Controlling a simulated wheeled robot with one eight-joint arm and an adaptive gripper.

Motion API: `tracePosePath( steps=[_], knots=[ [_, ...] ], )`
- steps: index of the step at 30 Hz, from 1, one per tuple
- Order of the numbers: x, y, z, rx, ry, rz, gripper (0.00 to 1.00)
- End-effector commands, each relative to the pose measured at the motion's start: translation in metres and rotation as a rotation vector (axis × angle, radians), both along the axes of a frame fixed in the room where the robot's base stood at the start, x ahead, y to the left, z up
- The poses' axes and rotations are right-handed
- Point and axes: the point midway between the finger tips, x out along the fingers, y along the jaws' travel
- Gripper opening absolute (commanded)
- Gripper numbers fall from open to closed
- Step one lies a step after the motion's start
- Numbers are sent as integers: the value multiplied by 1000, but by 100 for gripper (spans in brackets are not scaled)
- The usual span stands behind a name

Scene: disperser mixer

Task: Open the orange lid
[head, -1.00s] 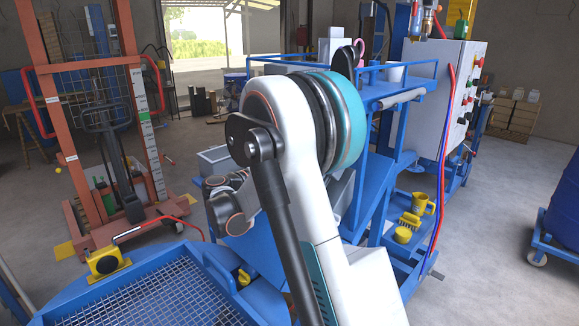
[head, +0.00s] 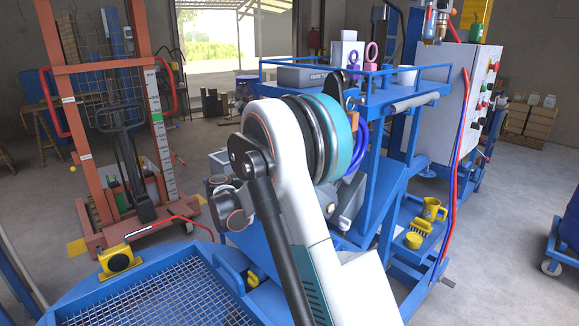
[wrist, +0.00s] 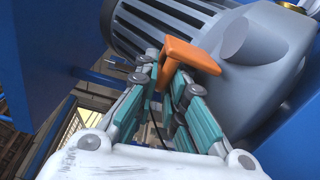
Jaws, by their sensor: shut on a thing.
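The orange lid (wrist: 189,55) shows in the wrist view as an angled orange piece in front of a grey rounded housing (wrist: 262,65). My gripper (wrist: 170,80) has its teal-padded fingers on either side of the lid's lower part and is shut on it. The lid's lower end is hidden between the fingers. Whether the lid is raised from its seat cannot be told. In the head view my arm covers much of the blue machine (head: 392,175), and my fingers are not clearly seen.
A blue railed platform (head: 415,98) holds a grey box (head: 302,76) and upright pink and purple rings. A control cabinet (head: 465,105) stands to the right. A blue mesh grate (head: 160,305) lies in front. An orange frame (head: 105,65) stands at left. Open floor lies at right.

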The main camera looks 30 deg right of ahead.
Motion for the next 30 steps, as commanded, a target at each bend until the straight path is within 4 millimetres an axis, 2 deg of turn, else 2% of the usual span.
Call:
tracePosePath(
  steps=[9,21,22,24,30],
  knots=[
    [5,0,2,-19,77,3,0],
    [6,0,2,-19,83,4,0],
    [6,0,2,-19,82,4,12],
    [6,0,2,-20,82,5,28],
    [5,0,0,-16,82,3,29]
  ],
)
